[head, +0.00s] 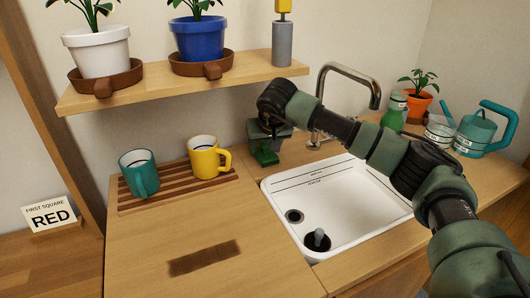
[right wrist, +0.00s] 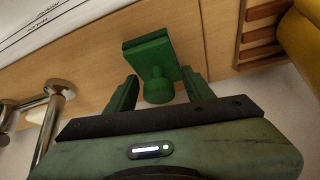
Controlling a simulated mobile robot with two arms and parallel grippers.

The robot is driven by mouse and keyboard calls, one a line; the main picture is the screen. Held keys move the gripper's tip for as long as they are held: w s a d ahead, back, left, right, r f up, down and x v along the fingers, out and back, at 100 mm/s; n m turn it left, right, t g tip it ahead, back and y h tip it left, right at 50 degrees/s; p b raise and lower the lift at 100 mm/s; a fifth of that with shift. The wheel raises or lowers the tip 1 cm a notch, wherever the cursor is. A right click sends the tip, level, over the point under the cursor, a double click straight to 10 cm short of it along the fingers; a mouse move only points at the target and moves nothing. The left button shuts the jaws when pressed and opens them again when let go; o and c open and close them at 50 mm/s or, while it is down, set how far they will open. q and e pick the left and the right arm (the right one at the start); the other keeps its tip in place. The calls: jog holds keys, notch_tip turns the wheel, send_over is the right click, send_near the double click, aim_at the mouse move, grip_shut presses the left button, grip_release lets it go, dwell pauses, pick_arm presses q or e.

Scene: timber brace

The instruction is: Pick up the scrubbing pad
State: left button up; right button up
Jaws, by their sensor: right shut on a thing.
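The scrubbing pad (right wrist: 150,58) is a dark green block with a round knob (right wrist: 158,90) on it. In the right wrist view it lies between the two fingers of my right gripper (right wrist: 160,94), which is shut on its knob. In the head view the pad (head: 266,158) shows below my right gripper (head: 268,145), behind the sink and right of the yellow mug. My wrist hides part of it there. I cannot tell whether the pad touches the counter. My left gripper is not in view.
A white sink (head: 345,205) and a curved tap (head: 347,70) are to the right. A teal mug (head: 139,172) and a yellow mug (head: 204,160) stand on a slatted rack (head: 170,190). A shelf (head: 180,90) with pots hangs above. A dark patch (head: 205,258) marks the front counter.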

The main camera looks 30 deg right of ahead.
jog(key=shift+s+r, duration=0.1)
jog(key=shift+r, duration=0.05)
